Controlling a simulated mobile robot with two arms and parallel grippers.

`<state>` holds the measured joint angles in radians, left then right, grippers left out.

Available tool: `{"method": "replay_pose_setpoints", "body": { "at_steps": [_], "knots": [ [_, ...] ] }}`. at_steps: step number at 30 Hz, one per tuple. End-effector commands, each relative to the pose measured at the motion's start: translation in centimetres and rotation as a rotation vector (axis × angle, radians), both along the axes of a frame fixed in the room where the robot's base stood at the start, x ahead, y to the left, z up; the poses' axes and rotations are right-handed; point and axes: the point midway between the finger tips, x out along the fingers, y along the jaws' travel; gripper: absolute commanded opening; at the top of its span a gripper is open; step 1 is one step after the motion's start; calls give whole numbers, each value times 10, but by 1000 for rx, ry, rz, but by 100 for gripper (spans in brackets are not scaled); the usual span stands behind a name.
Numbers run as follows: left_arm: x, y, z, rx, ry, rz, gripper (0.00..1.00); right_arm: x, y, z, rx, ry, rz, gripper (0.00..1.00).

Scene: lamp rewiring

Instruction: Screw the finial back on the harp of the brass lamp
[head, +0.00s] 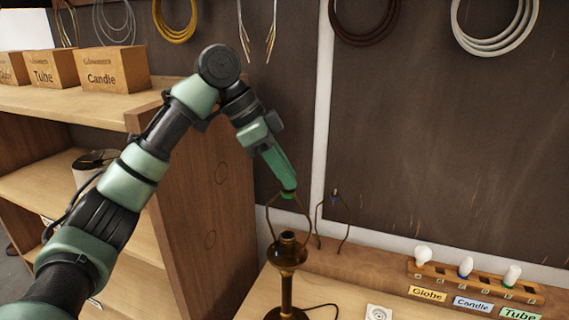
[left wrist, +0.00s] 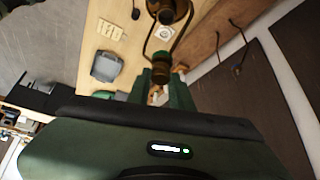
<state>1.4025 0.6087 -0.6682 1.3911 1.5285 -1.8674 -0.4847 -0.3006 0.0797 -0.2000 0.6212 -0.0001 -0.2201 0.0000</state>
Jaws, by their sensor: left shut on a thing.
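The brass lamp (head: 287,254) stands upright on the bench, without a shade. Its harp (head: 270,220) rises as two bent wires around the open socket. My left gripper (head: 288,188) points down at the top of the harp. It is shut on the finial (head: 289,195), a small piece with a green band. In the left wrist view the finial (left wrist: 161,60) shows at the tips of my left gripper (left wrist: 162,78), in line with the harp (left wrist: 149,42). The finial appears to meet the harp top; the thread contact is hidden. My right gripper is out of view.
A second harp (head: 348,228) with a blue-marked top stands close to the right of the lamp. A wooden rack (head: 470,284) with several bulbs is at the right. Shelves with boxes (head: 115,70) are at the left. Wire coils (head: 492,28) hang on the wall.

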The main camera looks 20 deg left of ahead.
Motion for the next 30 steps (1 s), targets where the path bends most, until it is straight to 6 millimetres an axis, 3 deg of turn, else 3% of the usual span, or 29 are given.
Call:
{"method": "replay_pose_setpoints", "body": {
  "at_steps": [6, 13, 14, 16, 17, 26, 30],
  "knots": [
    [2, -1, -1, -1, 1, -195, 0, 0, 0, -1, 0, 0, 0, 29],
    [2, 0, -2, 1, 0, -227, 0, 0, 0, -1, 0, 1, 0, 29],
    [2, 0, -2, 1, -1, -226, 24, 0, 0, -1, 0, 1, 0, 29],
    [2, 0, -2, 2, 0, -225, 43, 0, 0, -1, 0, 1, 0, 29],
    [2, 0, -2, 2, 0, -225, 46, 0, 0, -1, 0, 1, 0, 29],
    [2, 1, -1, 2, 0, -224, 46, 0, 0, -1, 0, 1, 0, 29],
    [2, 7, 9, 2, -3, -222, 46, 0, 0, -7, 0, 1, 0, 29]
  ]
}}
